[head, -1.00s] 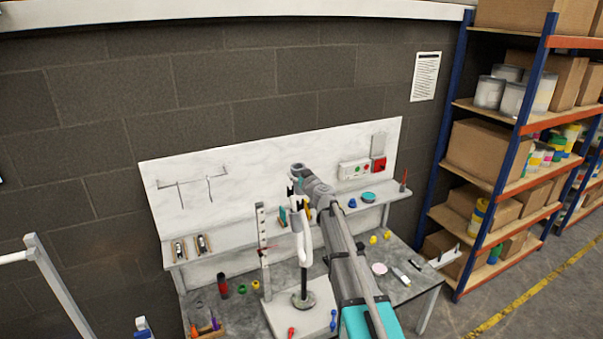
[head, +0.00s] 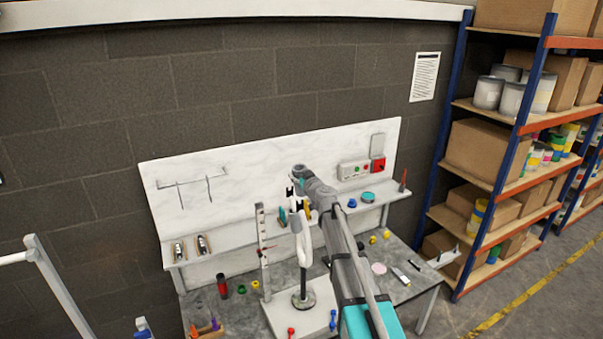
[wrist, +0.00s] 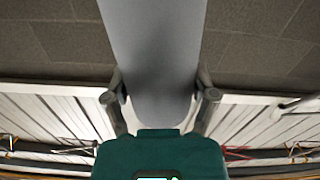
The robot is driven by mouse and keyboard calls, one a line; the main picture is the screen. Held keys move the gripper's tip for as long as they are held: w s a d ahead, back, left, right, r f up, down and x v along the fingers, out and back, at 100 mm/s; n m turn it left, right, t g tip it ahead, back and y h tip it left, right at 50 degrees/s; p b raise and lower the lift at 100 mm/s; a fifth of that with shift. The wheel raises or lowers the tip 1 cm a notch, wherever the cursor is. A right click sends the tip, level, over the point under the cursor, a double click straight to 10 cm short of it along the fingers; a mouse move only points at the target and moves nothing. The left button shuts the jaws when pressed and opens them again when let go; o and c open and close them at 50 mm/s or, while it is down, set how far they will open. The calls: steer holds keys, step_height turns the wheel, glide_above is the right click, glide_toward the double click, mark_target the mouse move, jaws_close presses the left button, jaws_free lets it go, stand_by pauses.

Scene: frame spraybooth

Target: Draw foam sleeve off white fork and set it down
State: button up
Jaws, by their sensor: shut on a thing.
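The white fork (head: 304,247) stands upright on a black post above a white base plate on the bench in the head view. My gripper (head: 297,190) is at the top of the fork, with my arm reaching in from the lower right. In the wrist view my gripper (wrist: 160,95) has its two fingers on either side of a smooth, pale grey piece with a rounded end, which looks like the foam sleeve (wrist: 153,50). It is shut on that piece. Whether the sleeve still surrounds part of the fork is hidden by my gripper and arm.
An upright ruler-like post (head: 262,250) stands just left of the fork. A back panel (head: 240,180) with hooks and a narrow shelf lies behind. Small coloured pieces and a pink disc (head: 379,268) lie on the bench. Tall shelving (head: 515,130) stands to the right.

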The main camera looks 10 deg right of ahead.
steer(key=v, duration=0.6)
steer(key=shift+s, duration=0.35)
stand_by(0.7)
steer(key=shift+d, duration=0.1)
steer(key=shift+f, duration=0.1)
step_height(320, 180, down, 20)
steer(key=b, duration=2)
steer(key=shift+s+d, duration=0.1)
steer(key=shift+s, duration=0.05)
